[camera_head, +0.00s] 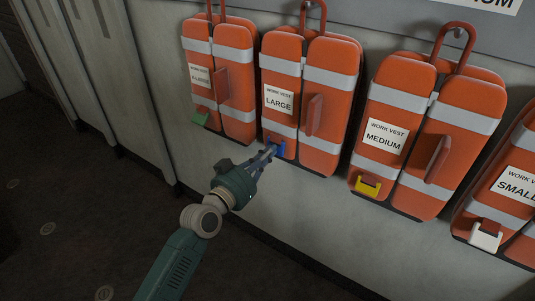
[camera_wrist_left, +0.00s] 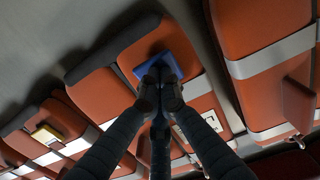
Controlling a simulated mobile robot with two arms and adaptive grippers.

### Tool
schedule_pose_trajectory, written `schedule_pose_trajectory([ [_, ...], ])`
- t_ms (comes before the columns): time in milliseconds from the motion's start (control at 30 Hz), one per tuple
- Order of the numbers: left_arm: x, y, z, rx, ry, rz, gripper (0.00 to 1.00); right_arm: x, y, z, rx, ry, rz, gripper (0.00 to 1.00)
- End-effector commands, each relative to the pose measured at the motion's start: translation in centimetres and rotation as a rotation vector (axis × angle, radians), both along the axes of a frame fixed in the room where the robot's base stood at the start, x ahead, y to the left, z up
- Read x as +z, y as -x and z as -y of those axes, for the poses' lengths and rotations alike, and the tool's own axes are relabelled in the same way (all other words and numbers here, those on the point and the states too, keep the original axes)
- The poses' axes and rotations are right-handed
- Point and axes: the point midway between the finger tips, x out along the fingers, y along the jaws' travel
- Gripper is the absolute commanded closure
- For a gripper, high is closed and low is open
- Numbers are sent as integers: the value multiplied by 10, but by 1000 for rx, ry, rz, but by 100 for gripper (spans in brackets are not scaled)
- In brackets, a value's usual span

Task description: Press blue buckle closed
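The blue buckle (camera_head: 279,148) is at the bottom of the orange LARGE work vest (camera_head: 290,120), on its lower left part. In the left wrist view the blue buckle (camera_wrist_left: 180,44) shows just beyond my fingertips. My left gripper (camera_head: 269,154) reaches up from below, with its fingertips at the buckle, touching it or very close. In the left wrist view the fingers of my left gripper (camera_wrist_left: 160,82) come together at the tips, with nothing visible held between them. They hide part of the buckle, so I cannot tell whether it is latched. My right gripper is not in view.
Other orange vests hang alongside: X-LARGE with a green buckle (camera_head: 200,115), MEDIUM with a yellow buckle (camera_head: 367,186), SMALL with a white buckle (camera_head: 485,235). The wall (camera_head: 165,70) is behind them. The dark floor (camera_head: 70,220) is clear at lower left.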

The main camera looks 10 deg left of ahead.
Motion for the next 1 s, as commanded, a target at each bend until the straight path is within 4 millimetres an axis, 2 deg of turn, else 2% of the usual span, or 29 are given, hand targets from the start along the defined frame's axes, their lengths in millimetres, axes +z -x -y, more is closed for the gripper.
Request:
schedule_pose_trajectory([
  [1000,-3,-1,0,0,-1,-1,100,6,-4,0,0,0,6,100],
])
